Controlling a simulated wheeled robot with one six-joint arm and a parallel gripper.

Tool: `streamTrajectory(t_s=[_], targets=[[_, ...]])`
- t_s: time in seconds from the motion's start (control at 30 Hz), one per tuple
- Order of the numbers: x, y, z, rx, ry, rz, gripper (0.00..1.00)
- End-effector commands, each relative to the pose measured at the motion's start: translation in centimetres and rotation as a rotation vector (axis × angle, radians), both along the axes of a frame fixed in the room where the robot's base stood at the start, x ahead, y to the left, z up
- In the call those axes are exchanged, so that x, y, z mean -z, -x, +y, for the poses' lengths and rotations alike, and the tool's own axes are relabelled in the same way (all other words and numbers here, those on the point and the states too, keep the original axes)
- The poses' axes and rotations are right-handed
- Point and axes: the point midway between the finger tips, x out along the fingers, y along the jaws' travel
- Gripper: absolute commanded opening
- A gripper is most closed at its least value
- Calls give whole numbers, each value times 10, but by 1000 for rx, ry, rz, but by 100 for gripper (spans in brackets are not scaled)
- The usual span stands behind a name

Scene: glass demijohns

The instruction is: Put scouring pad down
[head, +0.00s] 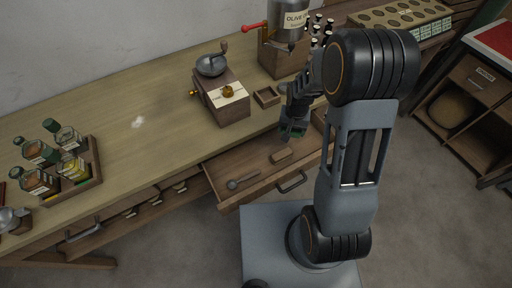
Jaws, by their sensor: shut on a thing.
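My gripper (294,112) points down over the open drawer's back right part, near the counter's front edge. It is shut on the scouring pad (292,132), a small dark green piece showing below the fingers. The fingers and the arm hide much of the pad. I cannot tell whether the pad touches the drawer below it. The open drawer (221,191) holds a small tan block (281,156) and a dark spoon-like tool (243,181).
A coffee grinder (222,97) and a small wooden tray (266,97) stand on the counter near the gripper. An olive oil tank (290,20) is behind. A jar rack (97,174) is at left. The drawer floor's left and middle have free room.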

Motion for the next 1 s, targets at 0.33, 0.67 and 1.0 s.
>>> streamTrajectory(t_s=[0.33,0.67,1.0], targets=[[10,49,0,549,-1,-8,51],[8,84,0,822,0,-2,51],[24,59,-25,857,2,4,51]])
